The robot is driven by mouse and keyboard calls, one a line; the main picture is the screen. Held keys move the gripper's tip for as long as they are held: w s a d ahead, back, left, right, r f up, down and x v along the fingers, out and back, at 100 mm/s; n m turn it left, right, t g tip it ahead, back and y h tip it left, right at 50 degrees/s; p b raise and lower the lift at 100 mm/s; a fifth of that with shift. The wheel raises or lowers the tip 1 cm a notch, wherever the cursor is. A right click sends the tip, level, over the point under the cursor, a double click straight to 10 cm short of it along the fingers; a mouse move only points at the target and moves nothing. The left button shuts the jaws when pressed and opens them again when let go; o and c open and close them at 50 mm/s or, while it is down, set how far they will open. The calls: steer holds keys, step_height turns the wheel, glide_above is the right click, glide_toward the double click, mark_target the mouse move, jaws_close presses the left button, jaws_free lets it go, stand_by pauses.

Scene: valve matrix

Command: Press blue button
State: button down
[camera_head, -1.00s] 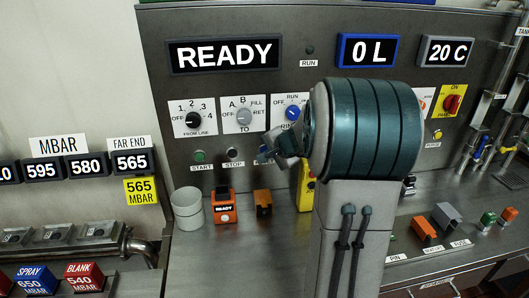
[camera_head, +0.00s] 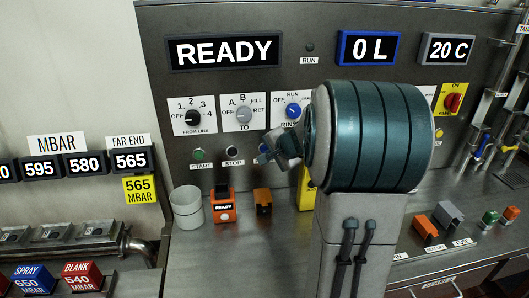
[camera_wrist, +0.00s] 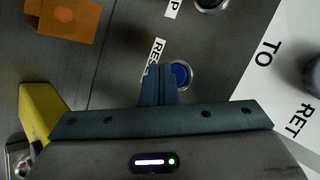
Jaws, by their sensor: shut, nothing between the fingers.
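The blue button (camera_wrist: 181,75) sits in a silver ring on the grey panel in the wrist view, beside a partly covered label beginning "RES". In the head view the blue button (camera_head: 262,150) shows only as a small blue bit beside my gripper (camera_head: 272,156). In the wrist view my gripper (camera_wrist: 160,70) is shut and empty. Its fingertips overlap the left edge of the button's ring in the picture. I cannot tell whether they touch the button.
A green START button (camera_head: 198,154) and a STOP button (camera_head: 232,151) lie left of my gripper. A rotary switch with a blue knob (camera_head: 293,110) is above. An orange READY device (camera_head: 223,206), a grey cup (camera_head: 187,207) and a yellow block (camera_head: 306,188) stand on the bench below.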

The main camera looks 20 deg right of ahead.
steer(key=shift+s+a+b, duration=0.2)
steer(key=shift+s+b, duration=0.15)
steer(key=shift+s, duration=0.45)
steer(key=shift+s+a+b, duration=0.25)
steer(key=shift+s+b, duration=0.15)
steer(key=shift+s, duration=0.4)
steer(key=shift+s+a+b, duration=0.2)
steer(key=shift+s+b, duration=0.15)
steer(key=shift+s, duration=0.45)
steer(key=s+a+n+g+y, duration=0.25)
steer(key=s+a+n, duration=0.5)
steer(key=a, duration=0.55)
steer(key=s+a+f+n+g+h, duration=0.1)
steer(key=s+f+n+g+h, duration=0.1)
steer(key=s, duration=0.5)
steer(key=s+a+f+n+g+h, duration=0.1)
steer(key=s+n, duration=0.3)
steer(key=s, duration=0.4)
steer(key=shift+s+a+f+g+h, duration=0.3)
steer(key=shift+a+f+g, duration=0.2)
steer(key=shift+g, duration=0.25)
